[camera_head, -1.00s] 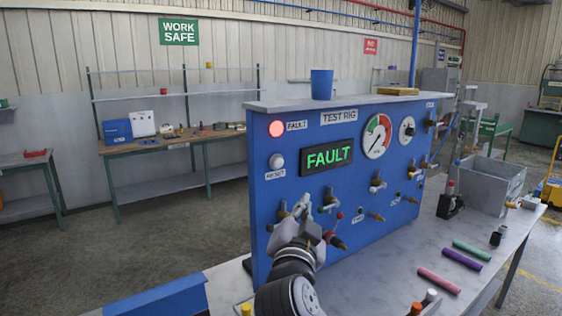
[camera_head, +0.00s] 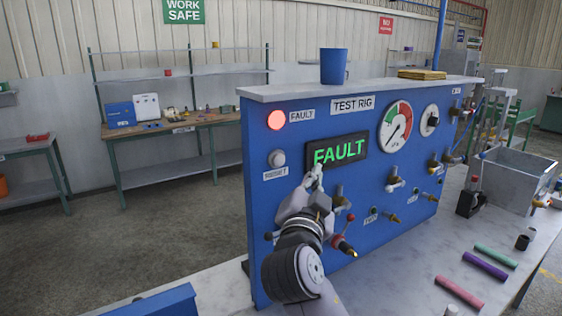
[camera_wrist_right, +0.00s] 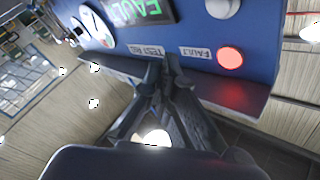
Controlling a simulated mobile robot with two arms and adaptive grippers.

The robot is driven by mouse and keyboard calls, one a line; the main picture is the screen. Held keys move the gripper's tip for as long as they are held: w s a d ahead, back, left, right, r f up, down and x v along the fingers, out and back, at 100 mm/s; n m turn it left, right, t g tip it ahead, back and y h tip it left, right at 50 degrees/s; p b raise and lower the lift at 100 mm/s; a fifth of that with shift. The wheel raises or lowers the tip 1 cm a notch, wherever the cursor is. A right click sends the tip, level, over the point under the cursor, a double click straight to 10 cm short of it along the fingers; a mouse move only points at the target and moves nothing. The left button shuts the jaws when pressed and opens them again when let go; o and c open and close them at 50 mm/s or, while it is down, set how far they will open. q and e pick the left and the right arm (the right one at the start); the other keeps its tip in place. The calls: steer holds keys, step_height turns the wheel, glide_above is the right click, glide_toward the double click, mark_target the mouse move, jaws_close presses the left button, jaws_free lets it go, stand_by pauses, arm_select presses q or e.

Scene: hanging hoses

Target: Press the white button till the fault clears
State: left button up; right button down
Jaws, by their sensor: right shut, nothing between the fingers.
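The white button (camera_head: 277,159) is a round knob on the left of the blue test rig panel (camera_head: 285,225), above a small label. The red fault lamp (camera_head: 276,120) above it is lit. The dark display (camera_head: 338,151) reads FAULT in green. My right gripper (camera_head: 316,174) is shut and empty, in front of the display's lower edge, right of the button and apart from it. The right wrist view shows the shut fingers (camera_wrist_right: 165,65), the button (camera_wrist_right: 222,8) at the top edge and the lit lamp (camera_wrist_right: 230,58). My left gripper is not in view.
Valves and fittings (camera_head: 394,180) stick out of the panel below and right of the gripper. A blue cup (camera_head: 334,66) stands on the rig's top shelf. Coloured tubes (camera_head: 484,266) and a grey bin (camera_head: 515,178) are on the bench to the right.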

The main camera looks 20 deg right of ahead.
mark_target(279, 161)
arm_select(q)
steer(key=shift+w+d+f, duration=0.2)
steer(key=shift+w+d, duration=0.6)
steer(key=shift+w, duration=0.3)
arm_select(e)
steer(key=w+a, duration=0.1)
steer(key=w, duration=0.7)
steer(key=shift+w, duration=0.15)
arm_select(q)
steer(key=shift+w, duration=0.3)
arm_select(e)
steer(key=shift+f, duration=0.1)
arm_select(q)
steer(key=shift+b, duration=0.3)
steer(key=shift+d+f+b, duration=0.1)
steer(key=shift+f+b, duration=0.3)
arm_select(e)
steer(key=shift+w, duration=0.45)
